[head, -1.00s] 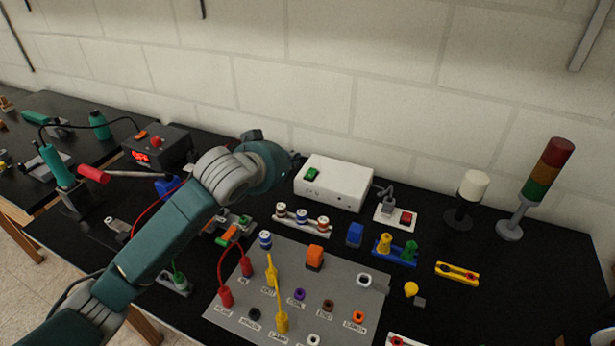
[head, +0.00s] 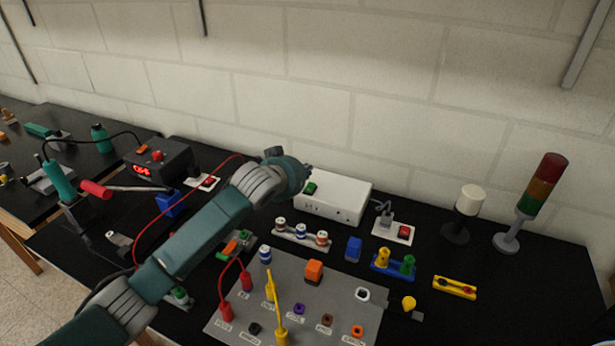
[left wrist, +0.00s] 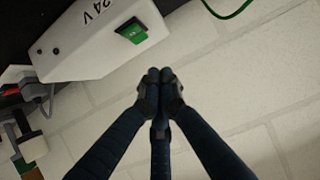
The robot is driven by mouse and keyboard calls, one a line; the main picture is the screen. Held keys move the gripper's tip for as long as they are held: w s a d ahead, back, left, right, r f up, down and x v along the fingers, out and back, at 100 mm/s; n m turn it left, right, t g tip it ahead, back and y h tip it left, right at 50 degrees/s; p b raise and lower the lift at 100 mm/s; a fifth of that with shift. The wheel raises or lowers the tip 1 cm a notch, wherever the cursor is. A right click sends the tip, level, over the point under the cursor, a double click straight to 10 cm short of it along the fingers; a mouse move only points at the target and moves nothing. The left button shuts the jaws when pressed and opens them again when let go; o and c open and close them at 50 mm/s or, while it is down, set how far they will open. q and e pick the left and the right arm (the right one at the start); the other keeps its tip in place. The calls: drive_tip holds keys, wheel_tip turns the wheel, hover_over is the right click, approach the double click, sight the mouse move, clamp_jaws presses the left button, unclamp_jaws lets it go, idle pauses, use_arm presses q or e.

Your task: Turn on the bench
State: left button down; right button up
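The white power box (head: 345,202) stands at the back of the black bench, against the wall. In the left wrist view the box (left wrist: 85,58) carries the print "24V", and the green switch (left wrist: 132,31) is fully visible. My left gripper (head: 307,171) is just behind and left of the switch in the head view. In the left wrist view its fingertips (left wrist: 160,75) are together with nothing between them, apart from the switch. My right gripper is in neither view.
A socket plate with a red switch (head: 404,231) and a plug (head: 386,217) sits right of the box. A grey panel (head: 235,325) with jacks and cables lies in front. A signal tower (head: 535,195) and white lamp (head: 468,200) stand at right.

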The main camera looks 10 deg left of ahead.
sight(308, 188)
use_arm(q)
drive_tip(key=f, duration=0.2)
drive_tip(key=w+f+p, duration=0.1)
drive_tip(key=f, duration=0.1)
drive_tip(key=shift+w+d, duration=0.15)
drive_tip(key=shift+w, duration=0.05)
drive_tip(key=shift+f, duration=0.1)
drive_tip(key=shift+w+d+f, duration=0.1)
drive_tip(key=shift+w+f, duration=0.15)
drive_tip(key=shift+f, duration=0.1)
drive_tip(key=shift+w, duration=0.1)
